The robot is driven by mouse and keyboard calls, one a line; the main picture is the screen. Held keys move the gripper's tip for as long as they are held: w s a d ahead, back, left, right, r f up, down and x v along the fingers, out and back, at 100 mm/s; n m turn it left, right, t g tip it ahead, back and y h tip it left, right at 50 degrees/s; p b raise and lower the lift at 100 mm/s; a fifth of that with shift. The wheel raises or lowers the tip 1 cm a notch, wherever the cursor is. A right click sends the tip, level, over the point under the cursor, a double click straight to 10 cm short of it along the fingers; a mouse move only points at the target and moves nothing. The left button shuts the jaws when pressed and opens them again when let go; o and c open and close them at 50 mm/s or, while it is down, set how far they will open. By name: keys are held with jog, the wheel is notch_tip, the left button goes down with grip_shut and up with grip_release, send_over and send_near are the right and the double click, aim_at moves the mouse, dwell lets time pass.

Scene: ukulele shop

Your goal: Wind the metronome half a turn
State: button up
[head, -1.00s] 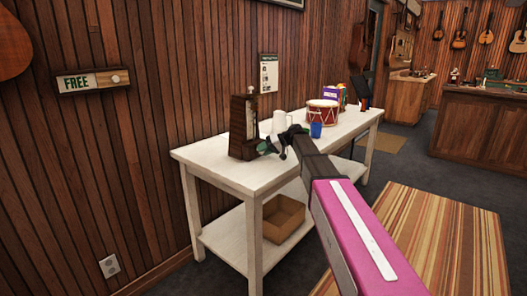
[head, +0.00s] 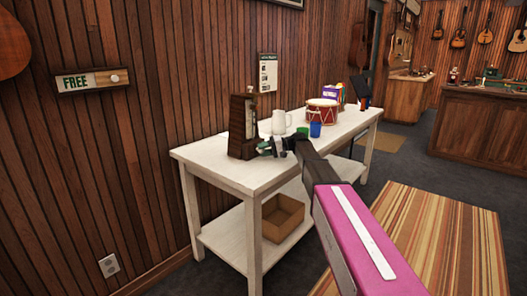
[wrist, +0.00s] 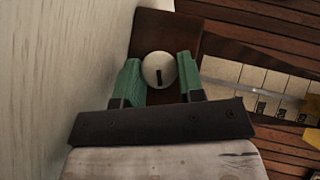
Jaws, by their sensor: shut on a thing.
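The metronome (head: 242,122) is a dark brown tapered wooden box standing upright on the near left part of the white table (head: 212,161). In the wrist view its dark wooden side (wrist: 208,45) carries a round white winding knob (wrist: 158,68) with a short dark mark near its lower middle. My gripper (head: 266,147) is at the metronome's lower right side. In the wrist view the green fingers of my gripper (wrist: 160,80) are shut on the knob, one on each side. In the head view the knob is too small or hidden to make out.
Right of the metronome stand a white pitcher (head: 282,121), a green cup (head: 302,131), a blue cup (head: 315,130) and a red drum (head: 322,111). A cardboard box (head: 283,216) sits on the lower shelf. The wooden wall runs close behind the table.

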jog(key=o, duration=0.9)
jog(key=v, duration=1.1)
